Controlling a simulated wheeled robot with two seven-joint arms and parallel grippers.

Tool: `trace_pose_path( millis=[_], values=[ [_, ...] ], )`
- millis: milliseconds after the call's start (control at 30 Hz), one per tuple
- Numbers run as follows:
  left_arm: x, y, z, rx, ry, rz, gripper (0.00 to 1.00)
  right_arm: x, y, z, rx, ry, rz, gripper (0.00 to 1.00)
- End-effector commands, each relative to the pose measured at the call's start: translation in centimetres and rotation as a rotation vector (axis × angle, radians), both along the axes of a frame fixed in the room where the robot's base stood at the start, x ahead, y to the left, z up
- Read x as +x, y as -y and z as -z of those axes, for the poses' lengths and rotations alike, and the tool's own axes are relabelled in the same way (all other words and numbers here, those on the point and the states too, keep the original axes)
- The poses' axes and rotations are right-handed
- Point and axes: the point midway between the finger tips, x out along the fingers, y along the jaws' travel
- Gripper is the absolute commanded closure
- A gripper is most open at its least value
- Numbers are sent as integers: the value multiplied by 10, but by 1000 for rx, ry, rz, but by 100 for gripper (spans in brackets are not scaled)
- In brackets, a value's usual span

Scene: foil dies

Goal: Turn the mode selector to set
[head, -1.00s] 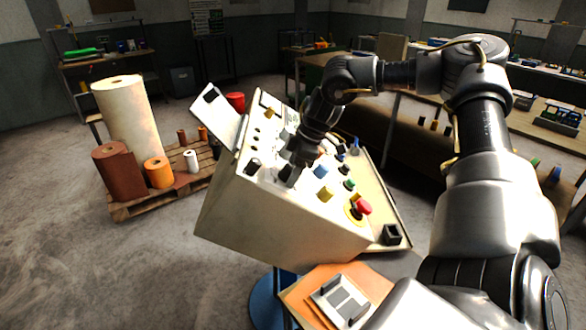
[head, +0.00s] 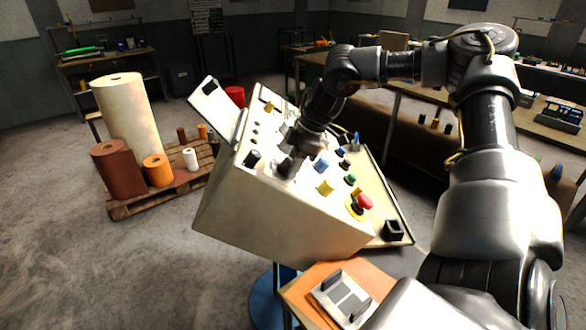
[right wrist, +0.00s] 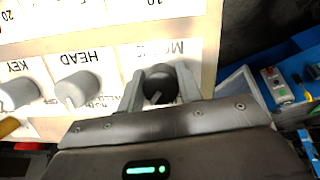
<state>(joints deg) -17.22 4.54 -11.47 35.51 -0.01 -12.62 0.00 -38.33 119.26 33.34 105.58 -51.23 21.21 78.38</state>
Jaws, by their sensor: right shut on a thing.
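The cream control box (head: 270,220) stands tilted on a stand, its sloped top full of knobs and buttons. My right gripper (head: 286,168) reaches down to the near left part of this panel in the head view. In the right wrist view the fingers of the right gripper (right wrist: 161,88) are shut on the dark round mode selector (right wrist: 158,82), one finger on each side. Its pointer mark faces down and left in that view. Its label is partly hidden, and I cannot read its positions. My left gripper is not in view.
Grey knobs marked HEAD (right wrist: 78,90) and KEY (right wrist: 18,94) sit beside the selector.

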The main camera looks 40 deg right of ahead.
Motion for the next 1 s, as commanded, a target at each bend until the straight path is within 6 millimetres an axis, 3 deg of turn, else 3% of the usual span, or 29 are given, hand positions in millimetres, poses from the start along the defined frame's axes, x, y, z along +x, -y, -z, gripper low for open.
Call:
trace_pose_path(
  millis=[33, 400, 1000],
  values=[
    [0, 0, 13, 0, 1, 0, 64, 1, 0, 5, -14, 20, -26, 88],
    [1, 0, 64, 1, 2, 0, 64, 2, 1, 6, -144, 165, -306, 88],
    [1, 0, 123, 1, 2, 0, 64, 4, 1, 3, -359, 408, -772, 88]
  ],
)
